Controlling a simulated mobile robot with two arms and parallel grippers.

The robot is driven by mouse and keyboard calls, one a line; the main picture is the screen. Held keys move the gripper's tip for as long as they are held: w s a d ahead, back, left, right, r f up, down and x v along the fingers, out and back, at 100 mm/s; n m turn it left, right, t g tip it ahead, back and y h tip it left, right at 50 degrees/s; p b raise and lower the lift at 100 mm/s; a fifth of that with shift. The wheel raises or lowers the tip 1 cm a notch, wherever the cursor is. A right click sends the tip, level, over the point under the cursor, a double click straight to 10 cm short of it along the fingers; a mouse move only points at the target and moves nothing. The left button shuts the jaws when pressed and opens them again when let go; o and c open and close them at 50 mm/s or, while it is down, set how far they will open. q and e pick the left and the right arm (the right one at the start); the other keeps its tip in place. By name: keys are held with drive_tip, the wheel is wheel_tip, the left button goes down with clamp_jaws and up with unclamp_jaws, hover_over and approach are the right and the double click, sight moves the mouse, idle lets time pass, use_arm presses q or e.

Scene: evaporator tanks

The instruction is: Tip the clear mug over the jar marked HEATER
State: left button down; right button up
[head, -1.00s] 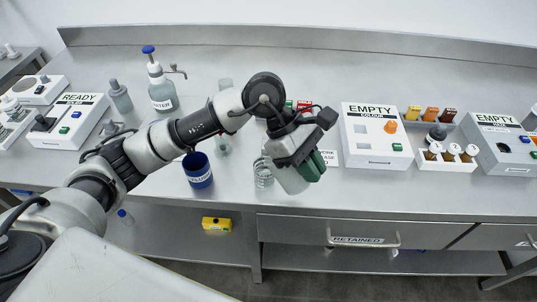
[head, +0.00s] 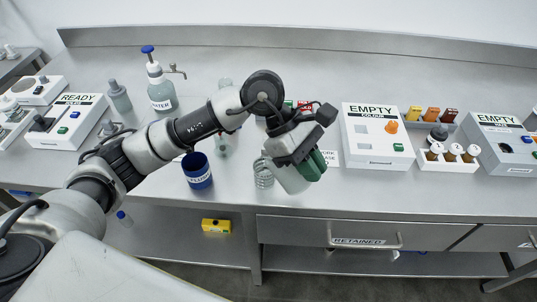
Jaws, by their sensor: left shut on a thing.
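My left gripper (head: 308,168) hangs over the front part of the bench. It is shut on a pale, see-through vessel (head: 291,180), which looks like the clear mug. The vessel is tilted and partly hidden by the gripper and its green pads. A coiled wire stand (head: 263,173) is just left of it in the picture; I cannot tell if they touch. I cannot pick out a jar clearly marked HEATER. My right gripper is not in view.
A pump bottle (head: 160,92), its label ending in ATER, stands behind my left arm. White boxes marked READY (head: 73,118) and EMPTY (head: 376,135) stand left and right. A second EMPTY box (head: 497,142) is farther right. Small bottles in a rack (head: 447,166) stand between them.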

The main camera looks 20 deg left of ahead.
use_arm(q)
drive_tip(key=shift+w+a+r+h+b, duration=0.15)
drive_tip(key=shift+r+h+b, duration=0.45)
drive_tip(key=shift+b, duration=2.45)
idle(4.4)
drive_tip(key=shift+f, duration=0.1)
drive_tip(key=shift+d+f+y+b, duration=0.25)
drive_tip(key=shift+f+y+b, duration=0.2)
drive_tip(key=shift+f+y, duration=0.3)
